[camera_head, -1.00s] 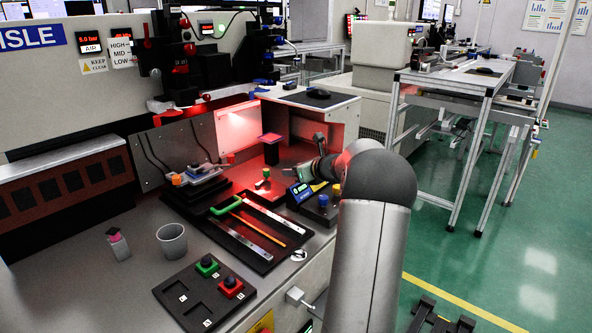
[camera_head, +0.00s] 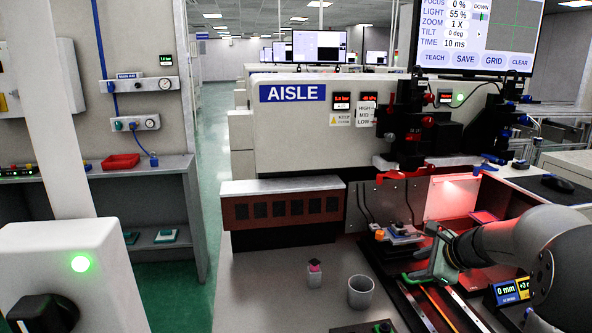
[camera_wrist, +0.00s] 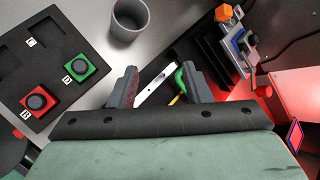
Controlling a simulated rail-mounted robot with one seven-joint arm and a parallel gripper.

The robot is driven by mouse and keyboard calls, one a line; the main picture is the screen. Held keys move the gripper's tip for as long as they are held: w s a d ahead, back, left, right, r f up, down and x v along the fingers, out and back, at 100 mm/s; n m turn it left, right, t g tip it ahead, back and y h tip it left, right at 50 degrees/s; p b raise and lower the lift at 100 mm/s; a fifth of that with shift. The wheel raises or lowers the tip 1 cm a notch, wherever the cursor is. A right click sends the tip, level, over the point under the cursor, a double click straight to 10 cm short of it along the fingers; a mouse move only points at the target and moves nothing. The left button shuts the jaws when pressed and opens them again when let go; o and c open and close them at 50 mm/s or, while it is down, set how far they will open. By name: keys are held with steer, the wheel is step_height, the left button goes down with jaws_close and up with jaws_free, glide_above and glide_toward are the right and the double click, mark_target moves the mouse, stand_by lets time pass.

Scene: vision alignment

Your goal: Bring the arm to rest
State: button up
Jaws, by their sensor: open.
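My gripper (camera_wrist: 160,71) is open, with its two dark fingers apart and nothing held between them. In the wrist view the gap looks down on a dark tray holding a metal strip (camera_wrist: 156,83) and a green handle (camera_wrist: 180,79). In the head view my arm reaches in from the right edge, and my gripper is over the bench near the tray (camera_head: 411,307). Its fingertips are hard to make out there. Whether it touches anything beneath cannot be told.
A black block with red (camera_wrist: 37,101) and green (camera_wrist: 80,68) button pieces lies nearby. A camera fixture (camera_head: 408,130) stands behind.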

steer(key=s+a+r+n+g+p, duration=0.35)
steer(key=s+a+n, duration=0.4)
steer(key=a, duration=0.35)
steer(key=s+a+r+n+g+h+p, duration=0.2)
steer(key=s+n, duration=0.5)
steer(key=s, duration=0.4)
steer(key=s+a+r+n+g+h+p, duration=0.1)
steer(key=s+a+n+g+p, duration=0.1)
steer(key=s+a+n+p, duration=0.3)
steer(key=s+n+p, duration=0.1)
steer(key=s+n, duration=0.2)
steer(key=s, duration=0.4)
steer(key=shift+a+r+h+p, duration=0.25)
steer(key=shift+r+h+p, duration=0.1)
steer(key=shift+r+h, duration=0.05)
steer(key=shift+w, duration=0.1)
